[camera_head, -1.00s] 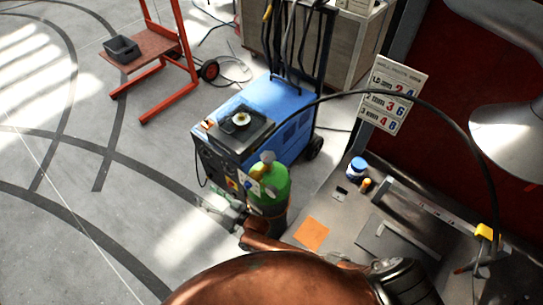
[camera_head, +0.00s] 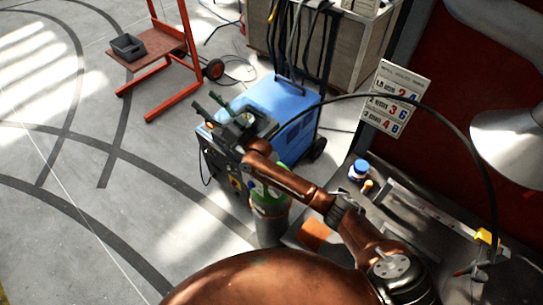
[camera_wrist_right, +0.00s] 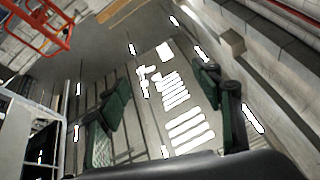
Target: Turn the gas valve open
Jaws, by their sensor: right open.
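The gas valve on top of the green gas cylinder is hidden behind my right arm in the head view. Parts of the green cylinder (camera_head: 264,196) show below the arm, beside the blue welding machine (camera_head: 285,98). My right gripper (camera_head: 206,101) is over the top of the machine, beyond the cylinder, with its fingers pointing to the upper left. It is open. In the right wrist view its two green-padded fingers (camera_wrist_right: 165,108) stand wide apart with nothing between them. My left gripper is not in view.
A workbench (camera_head: 345,185) with a blue-capped jar (camera_head: 358,169) stands to the right. A black hose arches over it. A red stand (camera_head: 172,100) with a grey tray (camera_head: 128,46) stands at the upper left. The floor at left is clear.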

